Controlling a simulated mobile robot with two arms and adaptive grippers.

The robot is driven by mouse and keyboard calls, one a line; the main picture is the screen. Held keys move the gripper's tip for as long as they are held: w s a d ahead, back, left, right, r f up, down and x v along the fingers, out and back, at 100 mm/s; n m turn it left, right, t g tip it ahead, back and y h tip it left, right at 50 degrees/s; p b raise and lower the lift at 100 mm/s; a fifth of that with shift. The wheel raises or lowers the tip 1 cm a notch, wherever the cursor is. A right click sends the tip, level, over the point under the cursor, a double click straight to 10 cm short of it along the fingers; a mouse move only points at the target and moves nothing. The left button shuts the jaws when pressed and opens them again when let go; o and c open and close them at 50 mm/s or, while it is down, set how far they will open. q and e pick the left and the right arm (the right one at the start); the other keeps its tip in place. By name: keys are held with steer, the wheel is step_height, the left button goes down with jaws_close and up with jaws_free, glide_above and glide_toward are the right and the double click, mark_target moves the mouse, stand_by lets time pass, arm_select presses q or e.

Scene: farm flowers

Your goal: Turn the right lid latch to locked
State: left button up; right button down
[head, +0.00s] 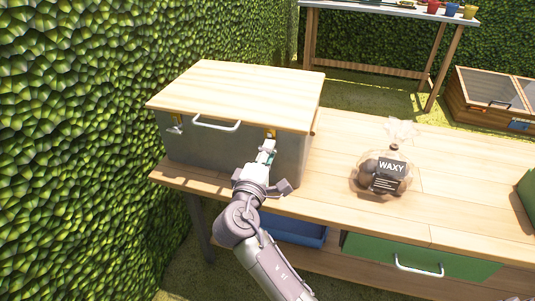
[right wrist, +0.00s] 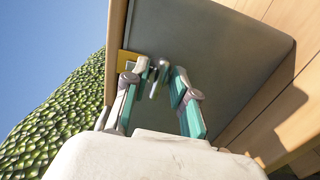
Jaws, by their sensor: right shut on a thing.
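The grey box (head: 225,152) with a pale wooden lid (head: 240,92) stands on the bench, lid down. The right lid latch (head: 271,133) is at the right end of its front, just under the lid edge; its yellow plate (right wrist: 125,58) shows in the right wrist view. My right gripper (head: 266,150) is at this latch. In the right wrist view my right gripper (right wrist: 160,73) has its fingers around the small metal latch lever (right wrist: 153,80), shut on it. The fingers partly hide the lever, so its exact angle is unclear. My left gripper is out of view.
The left latch (head: 176,128) and a white handle (head: 217,125) are on the box front. A clear bag labelled WAXY (head: 383,172) stands on the bench (head: 450,205) to the right. A hedge (head: 80,130) rises close on the left. Bench between box and bag is clear.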

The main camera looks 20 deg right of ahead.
steer(key=shift+f, duration=0.1)
steer(key=c, duration=1)
jaws_free()
